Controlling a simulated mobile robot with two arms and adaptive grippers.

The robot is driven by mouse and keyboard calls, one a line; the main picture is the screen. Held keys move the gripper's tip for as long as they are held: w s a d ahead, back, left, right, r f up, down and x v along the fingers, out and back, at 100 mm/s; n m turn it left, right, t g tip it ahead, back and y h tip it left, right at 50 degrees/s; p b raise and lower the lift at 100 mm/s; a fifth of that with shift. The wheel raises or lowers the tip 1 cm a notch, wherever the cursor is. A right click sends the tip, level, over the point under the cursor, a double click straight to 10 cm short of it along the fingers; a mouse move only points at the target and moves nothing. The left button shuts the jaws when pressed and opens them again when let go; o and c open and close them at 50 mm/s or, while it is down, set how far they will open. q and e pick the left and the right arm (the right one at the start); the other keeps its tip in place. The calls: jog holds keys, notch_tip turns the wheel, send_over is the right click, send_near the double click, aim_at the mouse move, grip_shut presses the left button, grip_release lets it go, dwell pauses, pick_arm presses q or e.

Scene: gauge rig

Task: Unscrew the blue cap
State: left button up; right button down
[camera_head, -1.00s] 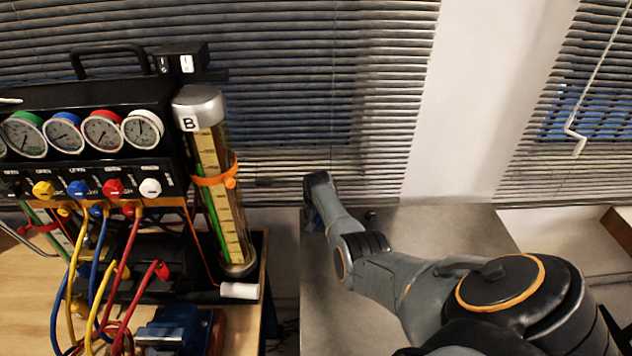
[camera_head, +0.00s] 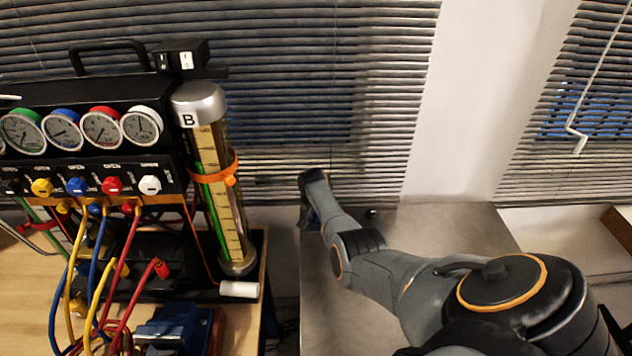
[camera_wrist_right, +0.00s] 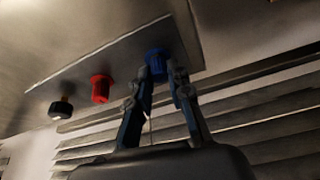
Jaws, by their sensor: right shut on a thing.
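The blue cap (camera_wrist_right: 155,60) is in the right wrist view, on the underside of a grey panel (camera_wrist_right: 95,62). My right gripper (camera_wrist_right: 161,74) has its fingertips on either side of the blue cap and is shut on it. The fingertips hide part of the cap's sides. In the head view my right arm reaches toward the window, and only a small part of the right gripper (camera_head: 311,216) shows beyond the wrist. The cap is hidden in that view. My left gripper is not in view.
A red cap (camera_wrist_right: 101,88) and a black knob (camera_wrist_right: 61,107) sit in line with the blue cap. Blinds (camera_wrist_right: 255,95) are close by. In the head view a gauge rig (camera_head: 90,165) with hoses and a tall tube (camera_head: 218,190) stands on the wooden table at left.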

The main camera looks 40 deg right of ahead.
dwell(0.3)
jog(key=shift+n+p, duration=0.3)
jog(key=shift+n, duration=0.4)
jog(key=shift+r+p, duration=1.85)
jog(key=shift+r, duration=0.65)
